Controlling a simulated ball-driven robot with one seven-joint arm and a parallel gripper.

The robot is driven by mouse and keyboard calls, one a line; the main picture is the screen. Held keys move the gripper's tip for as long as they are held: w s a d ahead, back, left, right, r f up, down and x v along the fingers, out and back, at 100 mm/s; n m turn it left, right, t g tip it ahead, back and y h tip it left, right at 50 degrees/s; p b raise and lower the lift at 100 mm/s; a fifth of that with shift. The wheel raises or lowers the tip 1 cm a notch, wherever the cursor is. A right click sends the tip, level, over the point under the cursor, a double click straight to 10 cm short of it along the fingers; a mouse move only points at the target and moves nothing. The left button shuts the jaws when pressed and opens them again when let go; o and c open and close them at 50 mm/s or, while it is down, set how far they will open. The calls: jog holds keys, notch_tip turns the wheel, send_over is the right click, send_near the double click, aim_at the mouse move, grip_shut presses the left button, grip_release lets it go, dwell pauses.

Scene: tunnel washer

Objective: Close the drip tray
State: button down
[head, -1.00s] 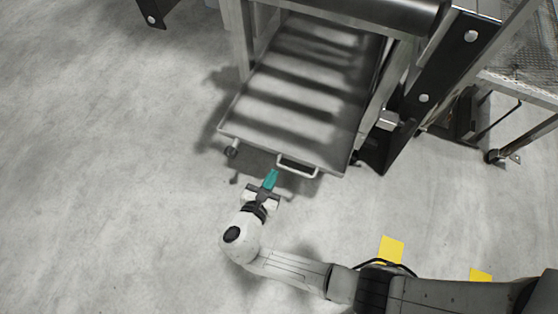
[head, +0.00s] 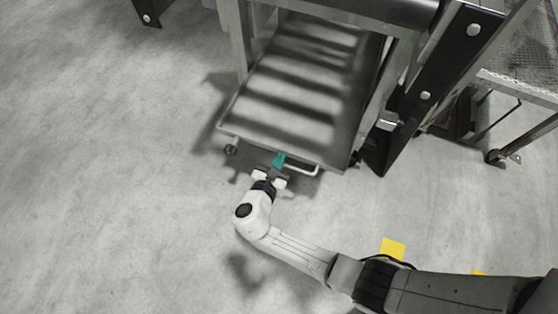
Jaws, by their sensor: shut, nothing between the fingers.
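The drip tray (head: 292,105) is a shallow grey metal tray. It sticks out from under the machine towards me, with bands of shadow across its floor. A white bar handle (head: 306,172) is on its front edge. My gripper (head: 279,159) has teal fingers that are shut and empty. The fingertips are at the tray's front edge, just left of the handle's middle and over its left end. I cannot tell whether they touch the tray or the handle.
A small caster (head: 231,149) shows at the tray's front left corner. A dark machine leg (head: 425,95) stands right of the tray. A wheeled metal frame (head: 520,88) is further right. Yellow floor markings (head: 393,248) lie at lower right. The floor (head: 100,170) on the left is clear.

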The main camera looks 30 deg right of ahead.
jog(key=w+d+b, duration=0.2)
jog(key=w+d, duration=0.3)
jog(key=d, duration=0.1)
jog(key=w+d+b, duration=0.2)
jog(key=w+d, duration=0.3)
jog(key=d, duration=0.2)
jog(key=w+d+b, duration=0.2)
jog(key=w+d, duration=0.3)
jog(key=d, duration=0.2)
jog(key=shift+w+d, duration=0.15)
jog(key=shift+w, duration=0.2)
jog(key=shift+w+d, duration=0.25)
jog(key=shift+d, duration=0.05)
jog(key=shift+s+a, duration=0.1)
jog(key=shift+s+a, duration=0.2)
jog(key=shift+a, duration=0.05)
jog(key=p+v, duration=0.1)
jog(key=v, duration=0.3)
jog(key=p+v, duration=0.2)
jog(key=v, duration=0.2)
jog(key=p+v, duration=0.2)
jog(key=v, duration=0.3)
jog(key=shift+f, duration=0.3)
jog(key=shift+s+a, duration=0.15)
jog(key=shift+a, duration=0.05)
